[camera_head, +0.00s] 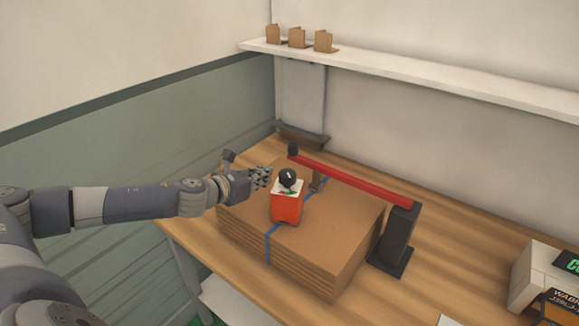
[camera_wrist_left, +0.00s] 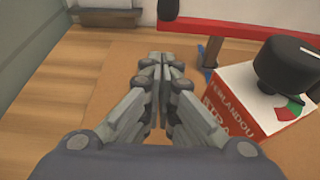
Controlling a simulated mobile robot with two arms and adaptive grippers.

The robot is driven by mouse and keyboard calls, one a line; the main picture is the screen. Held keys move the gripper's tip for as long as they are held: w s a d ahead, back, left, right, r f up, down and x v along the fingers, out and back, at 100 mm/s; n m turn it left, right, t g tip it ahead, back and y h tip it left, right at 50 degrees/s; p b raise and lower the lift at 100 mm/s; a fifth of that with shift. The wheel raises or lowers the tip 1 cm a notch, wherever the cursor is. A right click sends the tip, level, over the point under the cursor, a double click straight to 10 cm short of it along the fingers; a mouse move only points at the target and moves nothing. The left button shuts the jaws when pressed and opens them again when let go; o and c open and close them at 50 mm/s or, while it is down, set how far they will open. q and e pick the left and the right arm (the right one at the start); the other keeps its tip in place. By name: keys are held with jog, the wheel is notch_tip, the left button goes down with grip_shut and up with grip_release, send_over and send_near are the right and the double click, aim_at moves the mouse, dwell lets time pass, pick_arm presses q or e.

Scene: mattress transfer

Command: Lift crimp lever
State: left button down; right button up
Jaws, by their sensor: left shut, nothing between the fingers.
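The red lever bar (camera_head: 350,180) runs from a dark upright post (camera_head: 397,235) across above the cardboard stack (camera_head: 335,232). A black knob (camera_head: 293,150) is at its far left end. In the left wrist view the bar (camera_wrist_left: 240,28) crosses the top, with the knob (camera_wrist_left: 168,8) just beyond my fingertips. My left gripper (camera_head: 263,177) is shut and empty, short of the knob and apart from it. In the left wrist view its fingertips (camera_wrist_left: 162,60) are together above the cardboard. My right gripper is not in view.
An orange-red box (camera_head: 287,210) with a black dial (camera_head: 288,177) stands on the stack, close right of my left gripper. A blue strap (camera_head: 268,250) crosses the stack. A shelf (camera_head: 400,77) hangs above; a pale device (camera_head: 537,272) stands right.

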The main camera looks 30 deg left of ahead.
pick_arm(q)
jog(key=shift+s+r, duration=0.2)
jog(key=shift+s, duration=0.15)
jog(key=shift+w, duration=0.2)
jog(key=shift+w+f+p, duration=0.1)
jog(key=shift+w+p, duration=0.2)
jog(key=shift+w, duration=0.05)
jog(key=p+x, duration=0.1)
jog(key=x, duration=0.2)
jog(key=shift+w, duration=0.1)
jog(key=p+x, duration=0.1)
jog(key=x, duration=0.3)
jog(key=shift+w+f, duration=0.15)
jog(key=shift+f, duration=0.05)
jog(key=shift+p+x, duration=0.4)
jog(key=shift+x, duration=0.35)
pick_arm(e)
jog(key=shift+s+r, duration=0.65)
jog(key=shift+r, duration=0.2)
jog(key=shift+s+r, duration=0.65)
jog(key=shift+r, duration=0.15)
pick_arm(q)
jog(key=shift+f, duration=0.1)
